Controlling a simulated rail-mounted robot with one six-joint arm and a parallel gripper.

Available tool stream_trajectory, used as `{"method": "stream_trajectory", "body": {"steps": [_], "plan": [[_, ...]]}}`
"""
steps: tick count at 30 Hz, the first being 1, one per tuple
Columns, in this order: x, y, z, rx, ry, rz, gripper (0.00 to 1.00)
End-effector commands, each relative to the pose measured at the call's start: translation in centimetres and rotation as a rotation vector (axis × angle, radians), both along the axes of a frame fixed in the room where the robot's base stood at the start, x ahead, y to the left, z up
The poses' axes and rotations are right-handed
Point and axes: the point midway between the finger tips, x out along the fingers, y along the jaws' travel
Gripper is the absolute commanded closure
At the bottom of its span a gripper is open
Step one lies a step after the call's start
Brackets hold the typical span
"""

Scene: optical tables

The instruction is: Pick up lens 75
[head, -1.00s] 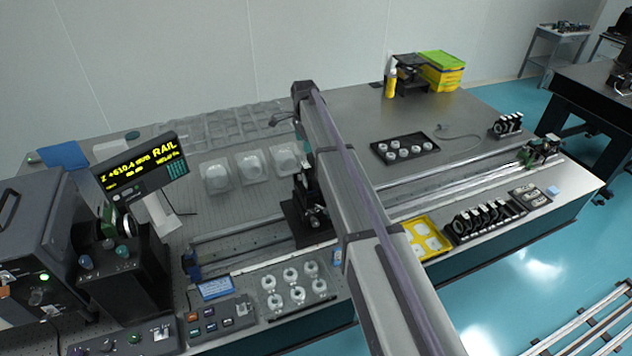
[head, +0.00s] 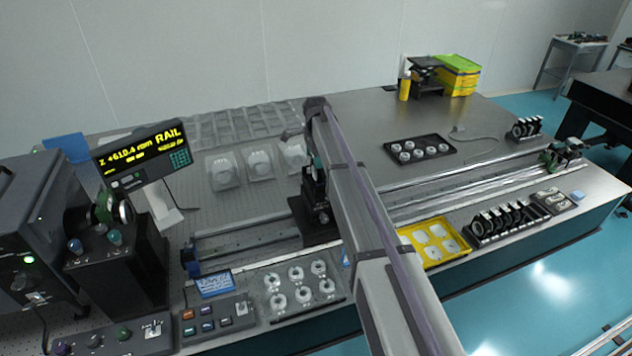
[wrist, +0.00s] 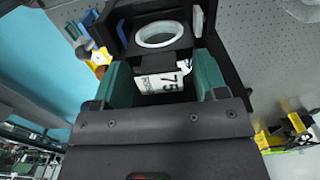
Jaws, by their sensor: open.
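Lens 75 (wrist: 160,42) shows in the wrist view as a pale ring set in a black mount. A white label (wrist: 162,82) reading "75" is on the mount below the ring. My gripper (wrist: 164,78) is open, with one green finger on each side of the labelled part. I cannot tell whether the fingers touch it. In the head view my gripper (head: 314,166) is at the end of my arm, over a black carriage (head: 318,230) on the rail. My arm hides part of the mount there.
A yellow tray (head: 464,252) and a row of black mounts (head: 505,222) stand right of my arm. A tray of clear round parts (head: 297,307) lies at the front. A display (head: 142,158) stands at left.

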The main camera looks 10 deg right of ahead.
Motion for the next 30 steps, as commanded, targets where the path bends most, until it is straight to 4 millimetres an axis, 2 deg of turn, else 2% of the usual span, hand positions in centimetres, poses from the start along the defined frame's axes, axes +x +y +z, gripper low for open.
{"method": "stream_trajectory", "body": {"steps": [2,22,30], "plan": [[-0.01,-0.01,0.15,0.000,0.000,0.000,0.36],[-0.01,-0.01,0.15,0.000,0.000,0.000,1.00],[-0.01,-0.01,0.49,0.000,0.000,0.000,1.00]]}}
